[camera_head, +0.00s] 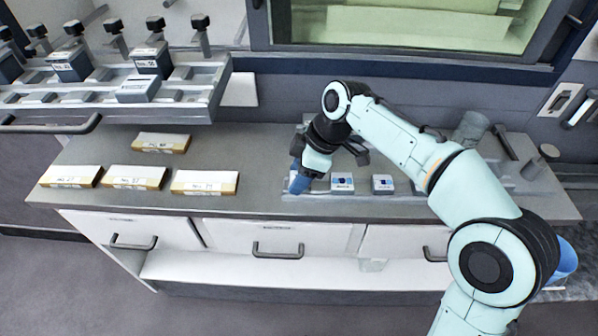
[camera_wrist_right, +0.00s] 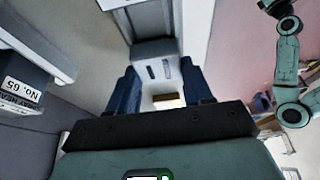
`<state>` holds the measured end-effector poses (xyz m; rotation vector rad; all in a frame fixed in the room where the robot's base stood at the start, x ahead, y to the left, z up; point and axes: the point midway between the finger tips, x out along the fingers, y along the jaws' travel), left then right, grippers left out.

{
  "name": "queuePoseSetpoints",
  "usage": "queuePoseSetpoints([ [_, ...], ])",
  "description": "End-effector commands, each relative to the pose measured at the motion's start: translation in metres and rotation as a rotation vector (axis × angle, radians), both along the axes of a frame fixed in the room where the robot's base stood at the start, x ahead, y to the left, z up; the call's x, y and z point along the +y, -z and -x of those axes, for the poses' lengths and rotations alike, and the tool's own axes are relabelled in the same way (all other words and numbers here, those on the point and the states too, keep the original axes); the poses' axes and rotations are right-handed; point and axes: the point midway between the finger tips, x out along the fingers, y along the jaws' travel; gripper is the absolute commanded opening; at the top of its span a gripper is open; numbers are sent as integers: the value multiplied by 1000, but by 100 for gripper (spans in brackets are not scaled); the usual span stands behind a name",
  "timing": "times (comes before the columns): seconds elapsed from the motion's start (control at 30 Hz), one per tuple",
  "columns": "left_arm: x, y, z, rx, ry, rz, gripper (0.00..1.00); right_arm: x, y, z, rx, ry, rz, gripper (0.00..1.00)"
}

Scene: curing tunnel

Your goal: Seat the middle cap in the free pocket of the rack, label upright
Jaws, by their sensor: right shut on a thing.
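My right gripper (camera_head: 300,183) has its blue fingers low over the counter, at the left end of a row of small caps. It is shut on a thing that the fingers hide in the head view. In the wrist view a grey slotted piece (camera_wrist_right: 155,55) shows between the fingers; I cannot tell if it is the one held. Two light caps with dark labels, one nearer (camera_head: 342,183) and one further right (camera_head: 382,184), stand right of the fingers. The grey rack (camera_head: 195,100) at upper left holds dark labelled blocks (camera_head: 150,63). My left gripper is not in view.
Several white-topped cartons, one of them nearest the gripper (camera_head: 205,183), lie on the counter's left. A light grey labelled block (camera_head: 138,90) lies on the rack's front. My right arm hides part of the counter's right side. A window (camera_head: 410,25) is behind.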

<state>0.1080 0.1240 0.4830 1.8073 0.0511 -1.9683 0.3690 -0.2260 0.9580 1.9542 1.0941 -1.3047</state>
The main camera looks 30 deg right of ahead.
Motion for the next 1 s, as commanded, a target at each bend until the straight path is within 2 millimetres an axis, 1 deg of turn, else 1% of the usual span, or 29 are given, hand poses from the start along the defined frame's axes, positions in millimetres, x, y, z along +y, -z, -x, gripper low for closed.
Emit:
queuePoseSetpoints([
  [0.53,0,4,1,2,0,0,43,0,5,0,0,0,0,18],
  [0.57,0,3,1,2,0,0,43,0,5,0,0,0,0,57],
  [0.6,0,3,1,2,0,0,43,0,5,0,0,0,0,70],
  [0.63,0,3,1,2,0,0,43,0,5,0,0,0,0,80],
  [0.97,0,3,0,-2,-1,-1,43,0,5,0,1,0,0,80],
  [1.0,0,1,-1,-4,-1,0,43,-1,2,0,-1,0,0,80],
])
